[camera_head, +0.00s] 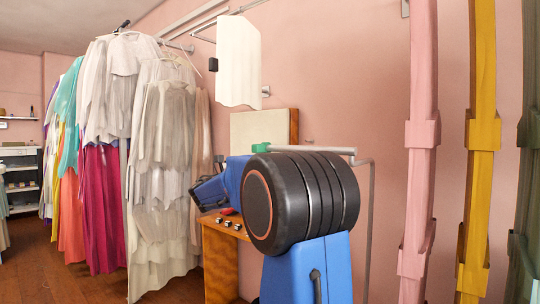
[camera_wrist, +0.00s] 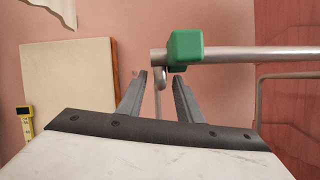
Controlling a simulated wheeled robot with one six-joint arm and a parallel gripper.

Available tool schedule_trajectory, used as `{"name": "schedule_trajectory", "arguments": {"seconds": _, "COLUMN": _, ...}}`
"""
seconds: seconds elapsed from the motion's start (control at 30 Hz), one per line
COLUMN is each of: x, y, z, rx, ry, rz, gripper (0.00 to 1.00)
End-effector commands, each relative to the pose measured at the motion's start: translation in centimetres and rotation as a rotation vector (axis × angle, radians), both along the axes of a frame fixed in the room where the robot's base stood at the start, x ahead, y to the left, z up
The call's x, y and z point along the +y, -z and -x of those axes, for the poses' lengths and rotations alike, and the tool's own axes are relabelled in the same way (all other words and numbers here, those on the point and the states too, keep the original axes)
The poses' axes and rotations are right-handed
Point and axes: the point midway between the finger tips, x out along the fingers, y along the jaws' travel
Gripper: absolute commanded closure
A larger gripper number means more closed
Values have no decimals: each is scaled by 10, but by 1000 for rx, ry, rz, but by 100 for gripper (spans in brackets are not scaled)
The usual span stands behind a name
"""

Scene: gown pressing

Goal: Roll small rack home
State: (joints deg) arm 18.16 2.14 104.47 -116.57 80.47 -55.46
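The small rack is a thin silver metal frame. Its top rail (camera_head: 325,150) runs across the head view behind my black arm joint, with a green block (camera_head: 261,148) at its left end. In the wrist view the rail (camera_wrist: 255,54) enters from the right and the green block (camera_wrist: 186,47) sits near its end, just beyond my fingertips. My gripper (camera_wrist: 162,77) is open, its two dark fingers apart and pointing toward the rail end. A small metal loop shows between the fingertips, and I cannot tell whether anything touches it. My arm hides much of the rack in the head view.
A dense row of gowns (camera_head: 160,150) hangs at the left. A wooden table (camera_head: 220,262) with small knobs stands beside my arm. A cream board (camera_wrist: 68,85) is behind. Pink (camera_head: 421,150) and yellow (camera_head: 481,150) strips hang at the right. Wooden floor (camera_head: 60,272) shows at lower left.

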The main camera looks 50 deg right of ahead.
Motion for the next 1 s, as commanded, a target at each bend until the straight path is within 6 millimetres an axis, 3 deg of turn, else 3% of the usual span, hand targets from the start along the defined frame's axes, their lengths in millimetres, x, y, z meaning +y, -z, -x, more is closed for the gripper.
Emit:
{"name": "schedule_trajectory", "arguments": {"seconds": 0.3, "x": -37, "y": -15, "z": 1, "rx": 0, "ry": 2, "rz": 0, "gripper": 67}}
{"name": "schedule_trajectory", "arguments": {"seconds": 0.7, "x": -43, "y": -17, "z": 0, "rx": 0, "ry": 0, "rz": 0, "gripper": 67}}
{"name": "schedule_trajectory", "arguments": {"seconds": 0.87, "x": -42, "y": -17, "z": 0, "rx": 0, "ry": 0, "rz": 0, "gripper": 100}}
{"name": "schedule_trajectory", "arguments": {"seconds": 1.0, "x": -42, "y": -17, "z": 1, "rx": 0, "ry": 1, "rz": 0, "gripper": 100}}
